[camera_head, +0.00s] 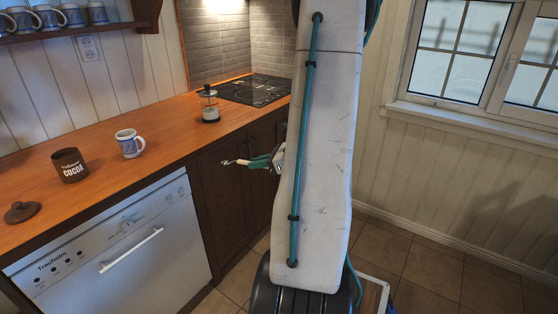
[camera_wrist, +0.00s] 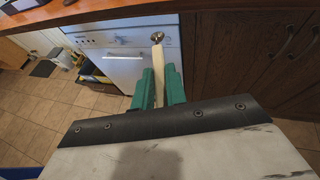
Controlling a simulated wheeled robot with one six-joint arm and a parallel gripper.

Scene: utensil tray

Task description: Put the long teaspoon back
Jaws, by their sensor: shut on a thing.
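The long teaspoon (camera_wrist: 158,64) has a pale cream handle and a small metal bowl end. My gripper (camera_wrist: 160,82) has green fingers shut on its handle in the wrist view, with the bowl pointing away from me. In the head view, my gripper (camera_head: 262,162) holds the teaspoon (camera_head: 237,162) out to the left, in front of the dark cabinet doors and below the counter edge. The rest of the handle is hidden between the fingers. I cannot make out a utensil tray in either view.
The wooden counter (camera_head: 110,185) holds a cocoa tin (camera_head: 69,165), a brown lid (camera_head: 22,212), a patterned mug (camera_head: 129,143), a French press (camera_head: 209,104) and a black hob (camera_head: 255,90). A white dishwasher (camera_head: 110,250) stands below. Tiled floor lies right.

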